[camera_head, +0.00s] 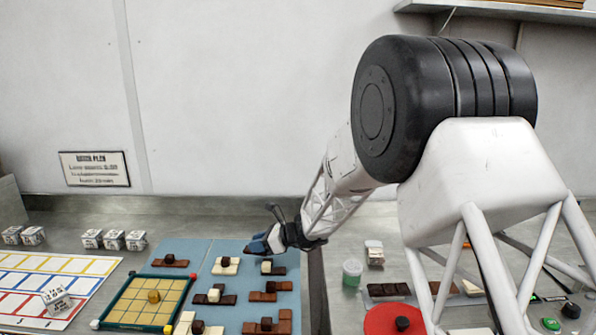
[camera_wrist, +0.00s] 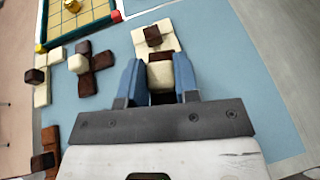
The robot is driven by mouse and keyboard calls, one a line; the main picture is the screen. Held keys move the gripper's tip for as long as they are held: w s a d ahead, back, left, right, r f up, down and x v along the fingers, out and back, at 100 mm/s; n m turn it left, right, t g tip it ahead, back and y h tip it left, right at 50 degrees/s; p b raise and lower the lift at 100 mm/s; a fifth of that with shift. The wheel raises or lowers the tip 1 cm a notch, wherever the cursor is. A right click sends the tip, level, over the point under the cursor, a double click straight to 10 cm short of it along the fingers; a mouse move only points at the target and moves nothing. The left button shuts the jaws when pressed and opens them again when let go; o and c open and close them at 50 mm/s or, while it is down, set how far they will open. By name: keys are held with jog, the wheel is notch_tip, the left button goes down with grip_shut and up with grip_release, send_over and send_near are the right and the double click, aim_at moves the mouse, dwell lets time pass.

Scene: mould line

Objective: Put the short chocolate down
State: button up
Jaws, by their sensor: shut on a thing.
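My gripper (camera_head: 260,245) is over the far right part of the blue mat (camera_head: 203,250). In the wrist view its two blue fingers (camera_wrist: 160,82) are shut on a small block, the short chocolate (camera_wrist: 160,74), cream with a brown edge. The fingers hide its sides, and I cannot tell whether its underside touches anything. A cream piece with a dark cube on it (camera_wrist: 152,36) lies just beyond the fingertips. A brown bar with a cream cube (camera_head: 272,270) lies just below the gripper in the head view.
Several brown and cream chocolate pieces (camera_head: 267,325) stand on the mat. A yellow-squared board (camera_head: 145,300) lies at left, beside a coloured grid sheet (camera_head: 50,285) and white cubes (camera_head: 112,240). Bare mat shows between pieces.

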jog(key=w+d+r+m+t+h, duration=0.2)
jog(key=d+m+t+h, duration=0.1)
jog(key=d, duration=0.7)
jog(key=w+d+r+m+t+h, duration=0.3)
jog(key=d+m+h, duration=0.3)
jog(key=d, duration=0.4)
jog(key=w+d+r+m+t+h, duration=0.3)
jog(key=d+m+t+h, duration=0.1)
jog(key=d, duration=0.6)
jog(key=m+t, duration=0.1)
jog(key=m, duration=0.1)
jog(key=shift+d+r+m, duration=0.2)
jog(key=shift+d+m, duration=0.15)
jog(key=shift+m, duration=0.05)
jog(key=s+d+f+m+g+h, duration=0.1)
jog(key=d+m+g+h, duration=0.35)
jog(key=d, duration=1.05)
jog(key=s+d+m+g+h, duration=0.2)
jog(key=d+m+h, duration=0.55)
jog(key=d, duration=0.65)
jog(key=s+d+f+m+g, duration=0.1)
jog(key=s+d+m+g, duration=0.4)
jog(key=d, duration=0.5)
jog(key=s+d+f+m+g+h, duration=0.1)
jog(key=s+d+m+g, duration=0.4)
jog(key=s+d+g, duration=0.2)
jog(key=s+d, duration=0.2)
jog(key=d, duration=0.1)
jog(key=shift+m, duration=0.3)
